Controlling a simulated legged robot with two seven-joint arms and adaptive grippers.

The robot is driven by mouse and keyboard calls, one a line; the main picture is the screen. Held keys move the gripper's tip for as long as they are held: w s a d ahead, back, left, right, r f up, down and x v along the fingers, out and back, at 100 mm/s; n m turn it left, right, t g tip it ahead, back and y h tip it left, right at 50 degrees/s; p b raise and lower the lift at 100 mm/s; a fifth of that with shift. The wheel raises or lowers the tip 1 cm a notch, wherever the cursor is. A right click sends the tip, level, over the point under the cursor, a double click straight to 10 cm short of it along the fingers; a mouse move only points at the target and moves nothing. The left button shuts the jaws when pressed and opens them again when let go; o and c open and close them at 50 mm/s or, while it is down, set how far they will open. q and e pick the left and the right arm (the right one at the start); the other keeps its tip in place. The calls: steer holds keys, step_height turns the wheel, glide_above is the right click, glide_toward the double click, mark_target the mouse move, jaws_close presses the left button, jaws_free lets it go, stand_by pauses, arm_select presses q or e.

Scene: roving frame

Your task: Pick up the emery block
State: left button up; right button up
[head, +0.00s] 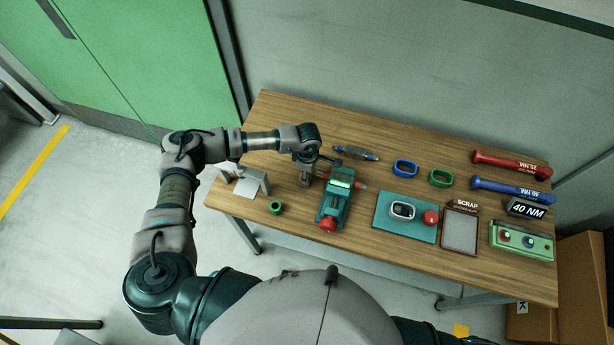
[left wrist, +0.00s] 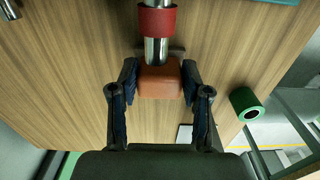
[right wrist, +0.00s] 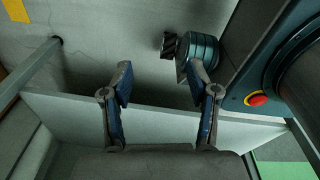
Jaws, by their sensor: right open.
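An orange-brown block (left wrist: 160,82), which looks like the emery block, is in the left wrist view. My left gripper (left wrist: 159,80) has one finger against each side of it and looks shut on it. The block is at the end of a silver bar with a red collar (left wrist: 157,20); I cannot tell whether they touch. In the head view my left gripper (head: 306,181) points down just left of the teal vise (head: 333,205), and the block is hidden there. My right gripper (right wrist: 159,80) is open and empty, away from the tabletop.
A small white stand (head: 247,184) and a green ring (head: 276,207) are left of the vise. To the right are blue and green rings, a teal mat (head: 384,222), a scrap tray (head: 447,234), torque wrenches and a button box (head: 520,242). A wall is behind the table.

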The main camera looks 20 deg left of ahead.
arm_select(q)
steer(key=shift+a+f, duration=0.1)
steer(key=shift+a, duration=0.05)
steer(key=r, duration=0.3)
steer(key=r+b, duration=0.1)
steer(key=r, duration=0.5)
steer(key=shift+d+b, duration=0.35)
steer(key=shift+d, duration=0.05)
steer(key=shift+a+r, duration=0.1)
steer(key=shift+r, duration=0.45)
steer(key=shift+a, duration=0.15)
arm_select(e)
steer(key=shift+a+f, duration=0.35)
steer(key=shift+f, duration=0.5)
